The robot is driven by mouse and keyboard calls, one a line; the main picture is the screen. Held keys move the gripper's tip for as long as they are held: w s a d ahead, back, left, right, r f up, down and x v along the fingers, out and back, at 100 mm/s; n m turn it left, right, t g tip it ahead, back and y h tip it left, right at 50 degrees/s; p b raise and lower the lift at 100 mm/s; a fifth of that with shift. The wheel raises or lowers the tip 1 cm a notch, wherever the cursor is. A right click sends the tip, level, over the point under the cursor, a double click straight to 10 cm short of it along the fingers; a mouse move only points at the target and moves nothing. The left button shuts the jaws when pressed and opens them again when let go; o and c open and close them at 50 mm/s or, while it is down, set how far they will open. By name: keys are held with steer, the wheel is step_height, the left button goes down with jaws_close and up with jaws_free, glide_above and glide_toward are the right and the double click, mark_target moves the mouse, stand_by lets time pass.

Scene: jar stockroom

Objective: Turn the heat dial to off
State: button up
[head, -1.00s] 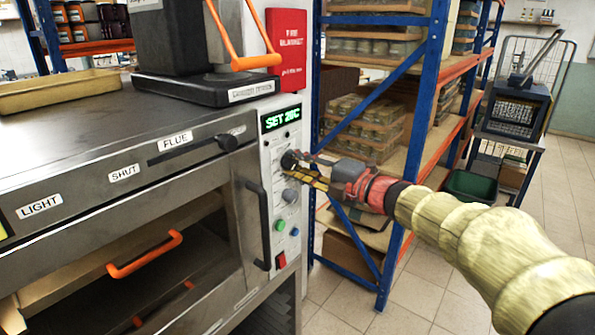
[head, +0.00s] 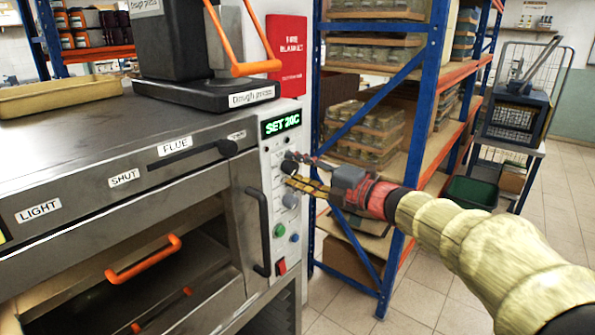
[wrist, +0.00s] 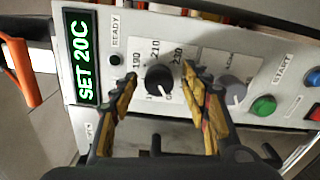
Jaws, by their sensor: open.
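The heat dial (wrist: 158,79) is a black round knob on the oven's pale control panel, with a scale reading 190, 210 and 230 around it in the wrist view. In the head view the black dial (head: 289,166) sits below the green display (head: 281,123), which reads SET 20C. My gripper (wrist: 160,84) is open, its yellow-padded fingers on either side of the dial in the wrist view, with visible gaps. In the head view my gripper (head: 302,170) is close to the panel front. I cannot tell whether the fingertips reach around the knob.
A grey knob (wrist: 231,92), a green button (wrist: 263,106) and a blue button (wrist: 313,77) lie right of the dial in the wrist view. The oven door handle (head: 258,228) stands left of the panel. A blue-framed shelf (head: 425,130) with jars stands behind my arm.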

steer(key=v, duration=1.2)
